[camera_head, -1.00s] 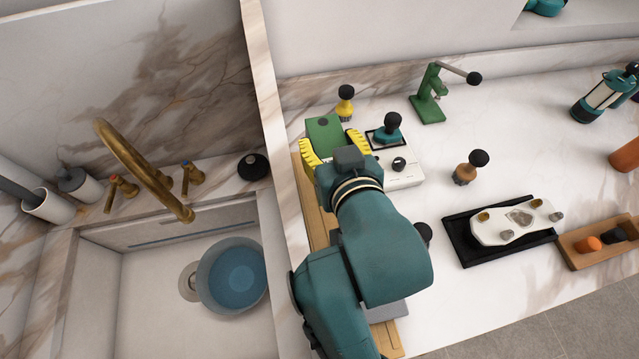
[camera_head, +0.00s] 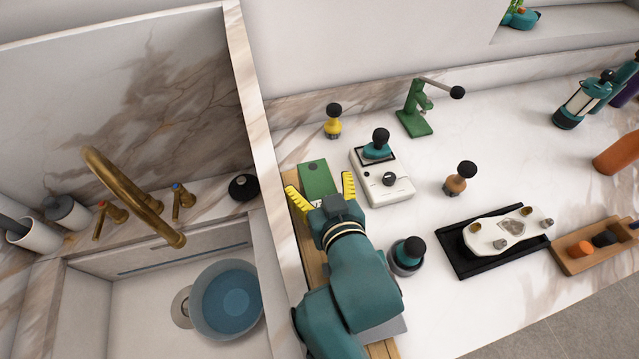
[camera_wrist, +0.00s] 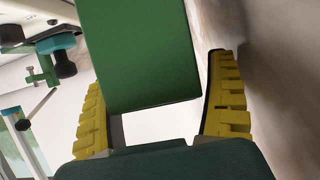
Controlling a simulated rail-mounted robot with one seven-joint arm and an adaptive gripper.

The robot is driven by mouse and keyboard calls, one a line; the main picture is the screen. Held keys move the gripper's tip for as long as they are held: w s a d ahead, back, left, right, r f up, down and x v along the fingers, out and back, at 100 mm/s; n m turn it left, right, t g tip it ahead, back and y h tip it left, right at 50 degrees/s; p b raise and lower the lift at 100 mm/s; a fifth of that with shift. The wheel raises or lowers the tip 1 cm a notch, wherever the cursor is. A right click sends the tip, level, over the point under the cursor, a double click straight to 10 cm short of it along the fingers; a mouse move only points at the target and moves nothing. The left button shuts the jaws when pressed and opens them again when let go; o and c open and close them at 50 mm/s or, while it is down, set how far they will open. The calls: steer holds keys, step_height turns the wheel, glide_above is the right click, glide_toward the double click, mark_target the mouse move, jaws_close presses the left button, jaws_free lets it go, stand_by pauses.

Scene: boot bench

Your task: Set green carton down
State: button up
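The green carton (camera_head: 314,180) stands at the far end of the wooden board (camera_head: 305,233), near the sink-side wall. It also shows between the fingers in the wrist view (camera_wrist: 143,50). What its base rests on is hidden. My gripper (camera_head: 319,182) has its yellow fingers spread wide, one on each side of the carton's near end. In the wrist view the fingers (camera_wrist: 160,92) are open, with a gap beside the carton on the right; on the left the carton's edge comes close to the finger.
A white scale-like device (camera_head: 385,178) with a teal-based tamper stands just right of the carton. A yellow tool (camera_head: 333,121) and a green lever press (camera_head: 415,110) stand behind. A dark cup (camera_head: 407,257) is right of my arm. The sink (camera_head: 130,310) is left.

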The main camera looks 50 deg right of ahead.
steer(key=shift+r, duration=0.1)
steer(key=shift+s+a+r, duration=0.1)
steer(key=shift+r, duration=0.05)
steer(key=b+v, duration=0.1)
steer(key=v, duration=1)
steer(key=shift+s+a, duration=0.15)
steer(key=shift+s, duration=0.1)
steer(key=shift+r, duration=0.1)
